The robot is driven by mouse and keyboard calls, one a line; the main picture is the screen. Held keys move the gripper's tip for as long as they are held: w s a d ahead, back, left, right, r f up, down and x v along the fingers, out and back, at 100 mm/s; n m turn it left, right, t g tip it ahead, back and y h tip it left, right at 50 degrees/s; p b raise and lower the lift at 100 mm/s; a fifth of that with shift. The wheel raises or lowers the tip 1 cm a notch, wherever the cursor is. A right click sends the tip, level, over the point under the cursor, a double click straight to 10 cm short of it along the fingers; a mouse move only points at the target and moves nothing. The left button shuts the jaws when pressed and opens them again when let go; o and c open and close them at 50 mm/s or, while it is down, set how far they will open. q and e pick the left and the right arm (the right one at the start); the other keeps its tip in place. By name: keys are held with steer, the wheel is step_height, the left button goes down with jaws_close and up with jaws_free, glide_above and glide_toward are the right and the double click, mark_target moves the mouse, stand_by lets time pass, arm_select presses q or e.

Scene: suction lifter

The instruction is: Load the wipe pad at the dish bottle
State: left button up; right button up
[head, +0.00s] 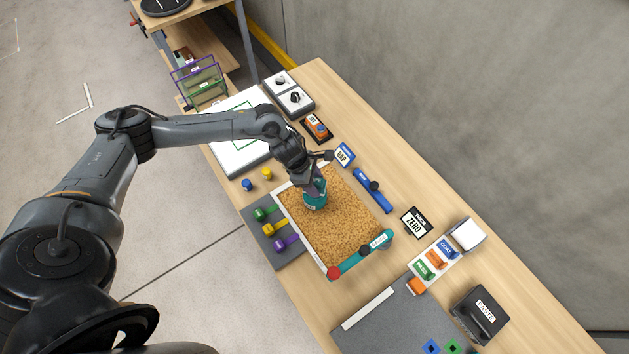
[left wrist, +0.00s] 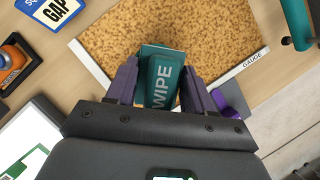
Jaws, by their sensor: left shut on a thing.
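My left gripper (head: 314,186) is shut on the teal wipe pad (head: 315,199), which is over the tan granular bed. In the left wrist view the pad (left wrist: 160,84), marked WIPE, sits between the purple fingers of my left gripper (left wrist: 160,82). Whether the pad touches the grains is unclear. A small orange bottle-like thing (head: 318,129) with blue on it stands in a black tray beyond the bed; it shows partly at the left wrist view's left edge (left wrist: 12,58). I cannot read its label, so I cannot be sure it is the dish bottle. My right gripper is not in view.
The grain tray has a white rim (head: 326,268). Green, yellow and purple knobbed pieces sit on a grey rack (head: 290,259). A blue GAP card (head: 345,154) and a blue bar (head: 373,190) lie beyond the tray.

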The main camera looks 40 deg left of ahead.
mark_target(320, 181)
arm_select(q)
steer(key=shift+f, duration=0.15)
stand_by(0.5)
steer(key=shift+f+b, duration=0.35)
steer(key=shift+b, duration=0.2)
stand_by(0.3)
stand_by(0.7)
steer(key=shift+a+f+b, duration=0.1)
steer(key=shift+f+b, duration=0.05)
steer(key=shift+b, duration=0.15)
stand_by(0.7)
steer(key=shift+r+p, duration=0.95)
steer(key=shift+r, duration=0.75)
steer(key=shift+r+p, duration=1.05)
steer(key=shift+r, duration=0.9)
